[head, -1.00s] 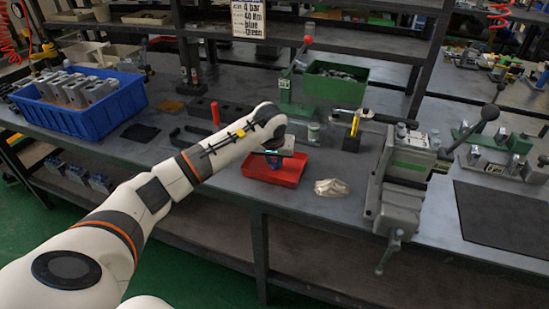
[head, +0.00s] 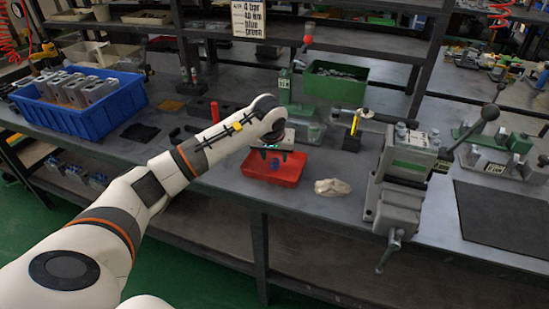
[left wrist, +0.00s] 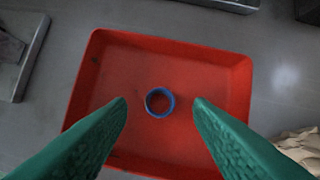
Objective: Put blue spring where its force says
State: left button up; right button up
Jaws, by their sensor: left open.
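The blue spring (head: 275,166) shows in the head view inside the red tray (head: 259,172), under my left gripper (head: 273,151). In the left wrist view, the spring (left wrist: 148,102) appears as a small blue ring seen from above, inside the red tray (left wrist: 105,75). The two green fingers of my left gripper (left wrist: 160,101) are spread on either side of the ring, with gaps on both sides. The gripper is open and holds nothing. My right gripper is not in view.
A green press (head: 285,86) with a red knob stands behind the tray. A grey vise-like fixture (head: 402,180) stands to the right, past a crumpled cloth (head: 332,187). A blue crate (head: 98,118) holds metal blocks at left. A printed sign (head: 248,19) hangs above.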

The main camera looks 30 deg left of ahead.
pick_arm(q)
jog(key=v, duration=0.9)
jog(key=shift+r, duration=0.25)
jog(key=shift+s, duration=0.1)
